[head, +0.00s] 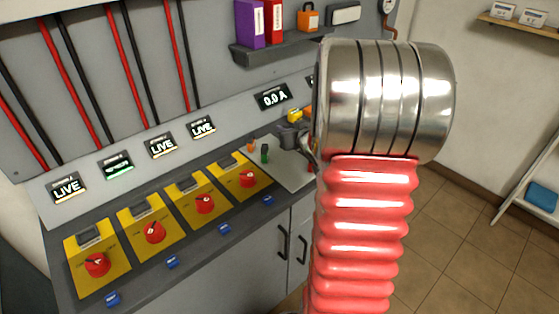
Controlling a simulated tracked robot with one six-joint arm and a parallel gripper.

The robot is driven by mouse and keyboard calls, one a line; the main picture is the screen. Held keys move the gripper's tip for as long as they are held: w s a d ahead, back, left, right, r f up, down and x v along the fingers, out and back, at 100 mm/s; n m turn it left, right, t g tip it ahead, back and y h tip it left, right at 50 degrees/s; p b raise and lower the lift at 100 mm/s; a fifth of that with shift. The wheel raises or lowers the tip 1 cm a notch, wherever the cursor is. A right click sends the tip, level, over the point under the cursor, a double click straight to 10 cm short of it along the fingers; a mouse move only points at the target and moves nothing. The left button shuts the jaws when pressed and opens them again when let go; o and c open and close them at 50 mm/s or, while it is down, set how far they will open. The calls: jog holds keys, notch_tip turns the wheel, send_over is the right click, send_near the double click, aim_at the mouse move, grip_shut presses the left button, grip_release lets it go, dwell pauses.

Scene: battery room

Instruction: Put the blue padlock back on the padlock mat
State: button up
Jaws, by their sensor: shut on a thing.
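My arm, a red ribbed sleeve under a banded metal joint, fills the middle right. I cannot pick out a blue padlock for certain. A pale mat-like surface (289,170), perhaps the padlock mat, lies at the counter's far end, its right side covered by my arm. A small orange item (251,145) and a small green item (265,153), perhaps padlocks, stand at its left edge. Small blue pieces, one of them at the near end (112,299), line the counter's front edge, too small to identify.
Yellow panels with red rotary switches (155,232) line the counter (195,280). A dark grey object (289,136) stands behind the mat beside my arm. A wall shelf (265,51) carries binders (249,22). Open tiled floor (465,245) lies to the right.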

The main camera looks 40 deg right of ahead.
jog(key=shift+f, duration=2.9)
jog(key=shift+a+f, duration=0.1)
jog(key=shift+f, duration=2)
jog(key=o, duration=1.1)
jog(key=shift+f, duration=0.1)
jog(key=shift+v, duration=6.05)
